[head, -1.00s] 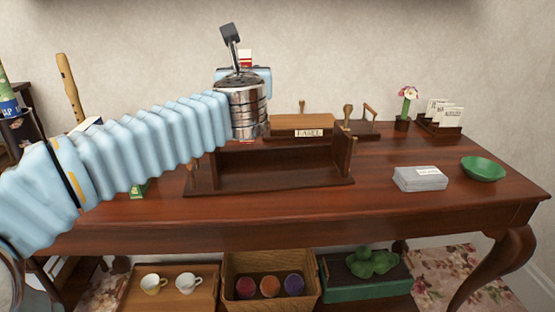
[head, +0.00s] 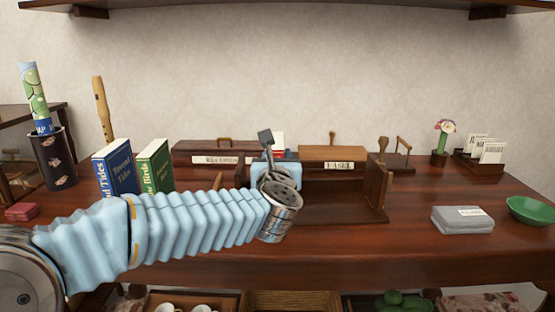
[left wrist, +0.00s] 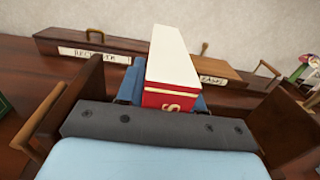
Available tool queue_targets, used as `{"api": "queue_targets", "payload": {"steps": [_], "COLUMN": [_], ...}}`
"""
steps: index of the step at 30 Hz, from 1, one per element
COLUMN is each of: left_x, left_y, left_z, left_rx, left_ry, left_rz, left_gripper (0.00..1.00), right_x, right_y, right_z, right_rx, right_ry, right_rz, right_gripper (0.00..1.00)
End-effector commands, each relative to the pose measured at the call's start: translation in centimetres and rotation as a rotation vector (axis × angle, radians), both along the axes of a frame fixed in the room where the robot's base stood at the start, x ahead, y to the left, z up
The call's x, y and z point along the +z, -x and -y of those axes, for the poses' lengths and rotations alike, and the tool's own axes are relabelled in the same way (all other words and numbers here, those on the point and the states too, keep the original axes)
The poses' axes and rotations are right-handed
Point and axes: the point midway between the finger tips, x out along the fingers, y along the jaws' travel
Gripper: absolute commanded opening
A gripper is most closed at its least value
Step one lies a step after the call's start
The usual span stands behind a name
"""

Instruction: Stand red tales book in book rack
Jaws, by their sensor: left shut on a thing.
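My left gripper (head: 284,172) is at the wooden book rack (head: 352,211), over its left-middle part in the head view. It is shut on the red book, whose pale page edges and red cover (left wrist: 168,100) show in the left wrist view. In the head view only a small white and red piece of the book (head: 279,142) shows above the gripper; my arm hides the rest. In the left wrist view the book is upright between the rack's two end panels. I cannot tell whether its lower edge touches the rack. My right gripper is not in view.
A blue book (head: 121,167) and a green book (head: 154,166) stand left of the rack, behind my arm. Wooden boxes (head: 332,153) are behind the rack. A grey stack (head: 462,219) and green bowl (head: 530,209) sit to the right. A shelf (head: 300,4) is overhead.

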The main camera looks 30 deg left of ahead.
Motion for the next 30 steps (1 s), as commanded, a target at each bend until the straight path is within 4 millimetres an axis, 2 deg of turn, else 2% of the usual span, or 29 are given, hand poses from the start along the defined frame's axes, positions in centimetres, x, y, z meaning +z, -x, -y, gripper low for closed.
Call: {"api": "queue_targets", "payload": {"steps": [8,9,13,24,30], "left_x": [-0.2,-0.1,-0.1,0.2,0.1], "left_y": [0.0,0.0,0.0,0.2,3.6], "left_z": [0.0,0.0,0.0,0.1,2.2], "left_rx": [0.0,0.0,0.0,-0.001,-0.002], "left_ry": [-0.002,-0.001,-0.001,-0.001,0.0], "left_rz": [0.003,0.001,0.001,0.001,0.006], "left_gripper": [0.0,0.42,0.62,0.62,0.62], "right_x": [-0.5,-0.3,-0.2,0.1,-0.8], "right_y": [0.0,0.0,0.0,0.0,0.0], "right_z": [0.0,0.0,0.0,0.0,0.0], "right_rx": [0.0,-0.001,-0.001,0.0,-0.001], "right_ry": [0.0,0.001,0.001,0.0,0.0], "right_rz": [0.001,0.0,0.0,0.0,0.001], "right_gripper": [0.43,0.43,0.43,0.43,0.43]}}
